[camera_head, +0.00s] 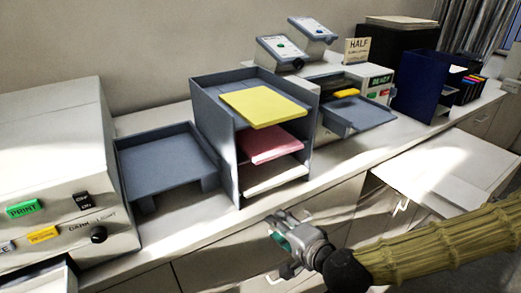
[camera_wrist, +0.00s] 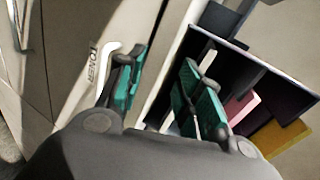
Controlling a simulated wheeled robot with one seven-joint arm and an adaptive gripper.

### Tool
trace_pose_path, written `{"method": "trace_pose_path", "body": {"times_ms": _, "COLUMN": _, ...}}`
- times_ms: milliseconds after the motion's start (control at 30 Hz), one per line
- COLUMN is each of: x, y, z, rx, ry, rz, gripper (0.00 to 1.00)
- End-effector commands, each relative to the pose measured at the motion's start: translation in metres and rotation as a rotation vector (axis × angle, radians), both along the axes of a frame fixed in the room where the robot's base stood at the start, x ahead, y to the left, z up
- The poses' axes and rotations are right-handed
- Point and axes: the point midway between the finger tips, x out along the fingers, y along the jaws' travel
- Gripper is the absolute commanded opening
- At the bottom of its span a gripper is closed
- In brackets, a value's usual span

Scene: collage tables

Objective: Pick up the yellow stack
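The yellow stack (camera_head: 263,105) lies flat in the top level of the blue-grey tray rack (camera_head: 222,147) on the counter, its front edge jutting out. A pink stack (camera_head: 270,143) lies in the level below and a white stack (camera_head: 273,174) lower still. My gripper (camera_head: 284,246) is in front of the counter, lower than the rack and apart from it. In the wrist view my gripper (camera_wrist: 165,82) is open and empty, its teal finger pads spread. A yellow stack (camera_wrist: 281,138) and a pink stack (camera_wrist: 240,107) show there tilted, at the right, beyond the right finger.
A white machine with buttons (camera_head: 50,160) and a blue-grey output tray (camera_head: 165,160) stand left of the rack. A smaller machine with a tray (camera_head: 365,115) stands to the right. Cabinet fronts (camera_head: 225,245) lie below the counter edge. A white surface (camera_head: 440,165) is at right.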

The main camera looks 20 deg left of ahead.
Motion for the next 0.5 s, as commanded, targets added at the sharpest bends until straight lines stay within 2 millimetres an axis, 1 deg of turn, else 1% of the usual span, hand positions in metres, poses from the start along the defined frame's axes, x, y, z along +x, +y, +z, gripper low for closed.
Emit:
{"method": "trace_pose_path", "body": {"times_ms": 33, "x": 0.013, "y": 0.002, "z": 0.041, "rx": 0.063, "ry": -0.032, "rz": -0.027, "gripper": 0.36}}
{"method": "trace_pose_path", "body": {"times_ms": 67, "x": 0.020, "y": 0.003, "z": 0.064, "rx": 0.098, "ry": -0.051, "rz": -0.041, "gripper": 0.36}}
{"method": "trace_pose_path", "body": {"times_ms": 100, "x": 0.027, "y": 0.003, "z": 0.092, "rx": 0.143, "ry": -0.075, "rz": -0.060, "gripper": 0.36}}
{"method": "trace_pose_path", "body": {"times_ms": 167, "x": 0.036, "y": 0.001, "z": 0.130, "rx": 0.203, "ry": -0.105, "rz": -0.084, "gripper": 0.36}}
{"method": "trace_pose_path", "body": {"times_ms": 200, "x": 0.040, "y": -0.001, "z": 0.152, "rx": 0.237, "ry": -0.123, "rz": -0.097, "gripper": 0.36}}
{"method": "trace_pose_path", "body": {"times_ms": 300, "x": 0.048, "y": -0.007, "z": 0.196, "rx": 0.304, "ry": -0.159, "rz": -0.122, "gripper": 0.36}}
{"method": "trace_pose_path", "body": {"times_ms": 333, "x": 0.049, "y": -0.008, "z": 0.205, "rx": 0.319, "ry": -0.166, "rz": -0.128, "gripper": 0.36}}
{"method": "trace_pose_path", "body": {"times_ms": 400, "x": 0.051, "y": -0.011, "z": 0.221, "rx": 0.343, "ry": -0.179, "rz": -0.136, "gripper": 0.36}}
{"method": "trace_pose_path", "body": {"times_ms": 500, "x": 0.056, "y": -0.009, "z": 0.232, "rx": 0.360, "ry": -0.187, "rz": -0.143, "gripper": 0.36}}
